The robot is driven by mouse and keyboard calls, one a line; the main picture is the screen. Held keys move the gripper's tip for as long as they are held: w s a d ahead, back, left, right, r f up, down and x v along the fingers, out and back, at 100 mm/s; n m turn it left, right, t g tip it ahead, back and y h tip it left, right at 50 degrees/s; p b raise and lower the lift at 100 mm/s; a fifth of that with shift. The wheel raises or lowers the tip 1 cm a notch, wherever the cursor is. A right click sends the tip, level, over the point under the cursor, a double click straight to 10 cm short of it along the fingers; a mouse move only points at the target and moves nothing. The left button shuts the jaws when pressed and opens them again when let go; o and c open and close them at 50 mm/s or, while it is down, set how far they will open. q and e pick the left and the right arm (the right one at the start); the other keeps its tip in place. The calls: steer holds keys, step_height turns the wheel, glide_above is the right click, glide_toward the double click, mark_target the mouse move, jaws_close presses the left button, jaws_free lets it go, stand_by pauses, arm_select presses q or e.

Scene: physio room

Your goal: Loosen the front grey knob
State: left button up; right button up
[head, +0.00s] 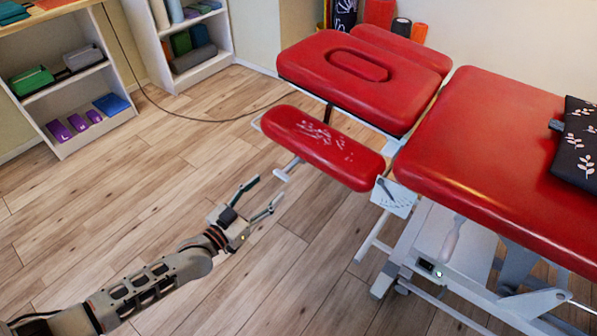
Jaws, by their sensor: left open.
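A small grey knob (283,175) sits on a short stem under the near red armrest pad (322,147) of the treatment table. My left gripper (266,192) is open and empty. Its fingers point up and to the right, with the tips just below and left of the knob, and a small gap shows between them. My right gripper is not in view.
The red headrest (360,78) and main cushion (490,150) stand above white metal legs. A plate with a scale (393,198) hangs by the armrest. Low white shelves (75,115) stand at the upper left. The wooden floor (150,180) is mostly clear, with a thin cable.

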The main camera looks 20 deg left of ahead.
mark_target(279, 176)
arm_select(q)
steer(key=b+x, duration=0.1)
steer(key=x, duration=0.5)
steer(key=shift+w+f+b, duration=0.1)
steer(key=shift+w+b, duration=0.1)
steer(key=shift+b, duration=0.1)
steer(key=shift+w+d, duration=0.15)
steer(key=shift+w, duration=0.35)
steer(key=c, duration=1.1)
